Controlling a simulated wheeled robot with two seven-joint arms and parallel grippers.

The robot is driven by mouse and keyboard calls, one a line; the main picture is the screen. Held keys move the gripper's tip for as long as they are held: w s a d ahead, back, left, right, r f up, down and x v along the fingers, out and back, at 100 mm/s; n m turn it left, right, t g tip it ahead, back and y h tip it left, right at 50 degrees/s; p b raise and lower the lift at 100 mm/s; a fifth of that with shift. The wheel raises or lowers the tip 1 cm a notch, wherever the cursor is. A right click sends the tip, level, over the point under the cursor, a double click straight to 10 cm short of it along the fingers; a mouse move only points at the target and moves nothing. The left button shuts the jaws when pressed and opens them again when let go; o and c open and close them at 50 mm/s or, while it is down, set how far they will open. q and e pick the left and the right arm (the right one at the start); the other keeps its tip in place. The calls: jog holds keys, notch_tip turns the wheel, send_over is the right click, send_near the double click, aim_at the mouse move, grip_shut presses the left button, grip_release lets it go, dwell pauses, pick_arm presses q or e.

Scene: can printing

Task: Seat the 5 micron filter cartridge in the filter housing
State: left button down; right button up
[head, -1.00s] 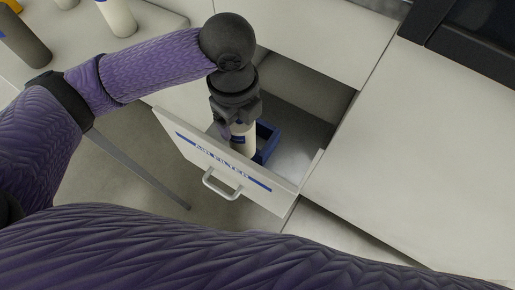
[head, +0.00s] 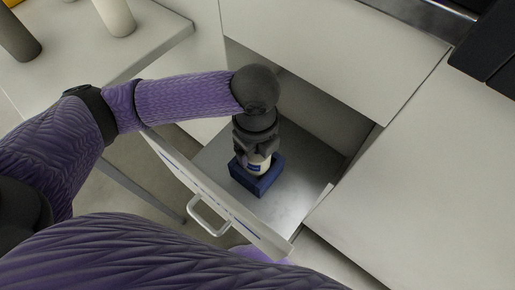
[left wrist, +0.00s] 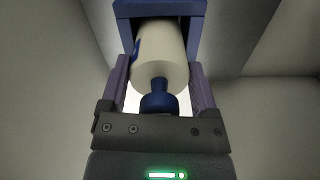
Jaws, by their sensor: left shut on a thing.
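The white filter cartridge (head: 257,165) with a blue label stands upright inside the open drawer, at the blue filter housing (head: 262,183). My left gripper (head: 256,152) comes down from above and is shut on the cartridge. In the left wrist view the cartridge (left wrist: 160,55) sits between the two fingers, its blue end knob toward the palm. Its far end is at the blue housing (left wrist: 197,28), whose walls show on both sides of it. How deep it sits is hidden. My right gripper is not in view.
The drawer front (head: 180,172) with its handle (head: 207,215) stands pulled out below my left arm. The drawer floor (head: 300,160) right of the housing is clear. A table (head: 150,45) with a white cylinder (head: 115,15) and a grey cylinder (head: 17,40) is at upper left.

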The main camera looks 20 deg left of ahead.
pick_arm(q)
jog(key=shift+r, duration=0.1)
grip_release()
notch_tip(320, 180, up, 12)
jog(key=p, duration=0.7)
jog(key=shift+r, duration=0.1)
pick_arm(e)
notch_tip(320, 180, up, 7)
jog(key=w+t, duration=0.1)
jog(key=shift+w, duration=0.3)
